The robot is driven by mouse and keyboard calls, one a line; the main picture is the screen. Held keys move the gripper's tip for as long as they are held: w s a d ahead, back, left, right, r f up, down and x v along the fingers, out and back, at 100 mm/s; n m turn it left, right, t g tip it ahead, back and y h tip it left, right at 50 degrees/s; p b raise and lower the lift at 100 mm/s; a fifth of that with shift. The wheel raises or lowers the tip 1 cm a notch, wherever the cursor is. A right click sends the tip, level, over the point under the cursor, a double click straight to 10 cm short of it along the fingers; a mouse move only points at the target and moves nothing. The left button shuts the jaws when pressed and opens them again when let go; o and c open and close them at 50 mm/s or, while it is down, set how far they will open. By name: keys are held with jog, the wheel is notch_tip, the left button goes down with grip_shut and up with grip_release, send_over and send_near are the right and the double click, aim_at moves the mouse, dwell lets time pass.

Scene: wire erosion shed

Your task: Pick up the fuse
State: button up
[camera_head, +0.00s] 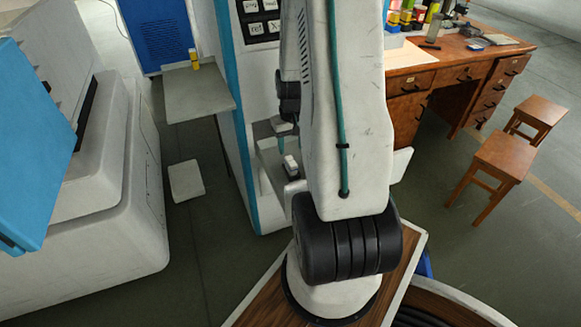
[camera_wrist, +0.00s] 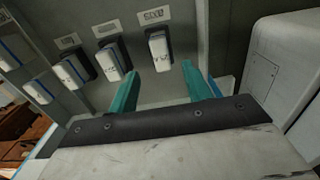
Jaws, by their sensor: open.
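Several white fuse-like blocks on dark bases stand in a row on a grey panel in the wrist view, with small labels above them. One block (camera_wrist: 158,48) lies ahead of my gripper (camera_wrist: 160,69), roughly in line with the gap between its two teal fingers. The fingers are apart with nothing held between them. I cannot tell whether they reach around the block. Another block (camera_wrist: 110,61) is just left of the left finger. In the head view my arm hides most of the gripper; a teal finger shows beside a small white block in a machine recess.
A grey-white box (camera_wrist: 277,68) stands close on the right in the wrist view. In the head view, a large white machine (camera_head: 100,190) is at left, a small shelf (camera_head: 196,92) beside it, and a wooden desk (camera_head: 450,70) and stools (camera_head: 503,155) at right.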

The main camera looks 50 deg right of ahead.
aim_at(291, 160)
notch_tip(291, 160, down, 8)
jog(key=shift+f, duration=0.1)
dwell(0.4)
jog(key=shift+c, duration=0.3)
grip_shut()
